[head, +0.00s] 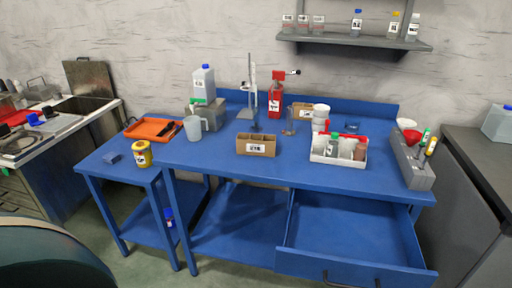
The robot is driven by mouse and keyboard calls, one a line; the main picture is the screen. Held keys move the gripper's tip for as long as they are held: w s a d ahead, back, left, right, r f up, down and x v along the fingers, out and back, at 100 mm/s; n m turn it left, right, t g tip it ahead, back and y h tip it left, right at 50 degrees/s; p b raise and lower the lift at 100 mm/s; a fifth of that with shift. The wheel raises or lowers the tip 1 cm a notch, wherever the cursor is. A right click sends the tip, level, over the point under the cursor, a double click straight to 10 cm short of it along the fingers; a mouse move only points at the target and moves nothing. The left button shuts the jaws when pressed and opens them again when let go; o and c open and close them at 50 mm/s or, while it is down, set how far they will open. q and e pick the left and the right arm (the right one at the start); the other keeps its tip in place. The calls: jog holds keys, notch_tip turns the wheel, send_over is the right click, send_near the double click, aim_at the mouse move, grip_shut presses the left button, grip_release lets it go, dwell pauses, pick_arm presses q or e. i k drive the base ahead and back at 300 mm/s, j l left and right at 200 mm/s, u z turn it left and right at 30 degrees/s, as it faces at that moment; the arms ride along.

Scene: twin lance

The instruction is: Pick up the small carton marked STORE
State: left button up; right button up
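A small open-topped brown carton (242,146) stands near the front edge of the blue bench, left of the middle. It has a white label on its front with dark print too small to read surely. A second brown carton (296,108) stands further back, right of the red container, also with a white label that I cannot read. I cannot tell for sure which one is marked STORE. Neither of my grippers shows in the head view.
The blue bench (215,163) has a drawer (350,235) pulled open at its front right. A white tray (318,156) with bottles stands right of the front carton, a grey jug (193,128) to its left. A stand (250,85) and red container (275,97) are behind.

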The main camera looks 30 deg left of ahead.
aim_at(263, 145)
jog(key=i+j+z, duration=0.25)
jog(key=j, duration=0.3)
jog(key=j+z, duration=0.25)
jog(key=j, duration=0.3)
jog(key=j+z, duration=0.25)
jog(key=j, duration=0.35)
